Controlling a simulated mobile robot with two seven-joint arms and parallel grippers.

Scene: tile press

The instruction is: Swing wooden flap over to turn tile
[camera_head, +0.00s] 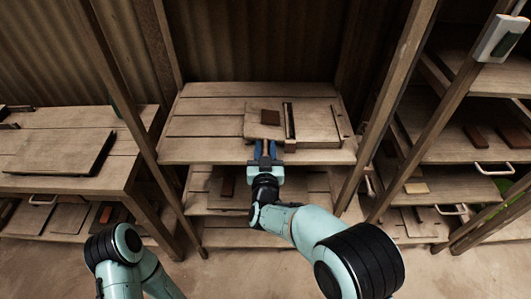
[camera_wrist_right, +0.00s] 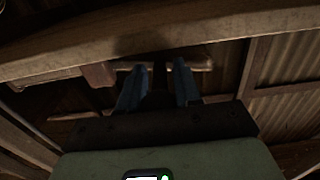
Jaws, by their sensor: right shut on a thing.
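A wooden flap (camera_head: 256,130) lies flat on the left part of the press on the table, with a dark brown tile (camera_head: 270,117) on it. A dark upright bar (camera_head: 289,120) stands to the right of the tile. My right gripper (camera_head: 265,150) is at the front edge of the press, its blue fingers shut on the flap's front part; the grip itself is mostly hidden. In the right wrist view my right gripper (camera_wrist_right: 160,75) has its fingers a little apart, with a pale wooden bar across their tips. My left arm shows at the lower left; its gripper is out of view.
The table (camera_head: 205,128) has bare planks left of the press. Posts (camera_head: 385,100) rise at both sides. A second table (camera_head: 85,130) with a dark-edged board (camera_head: 60,153) stands at left. Shelves with tiles stand at right.

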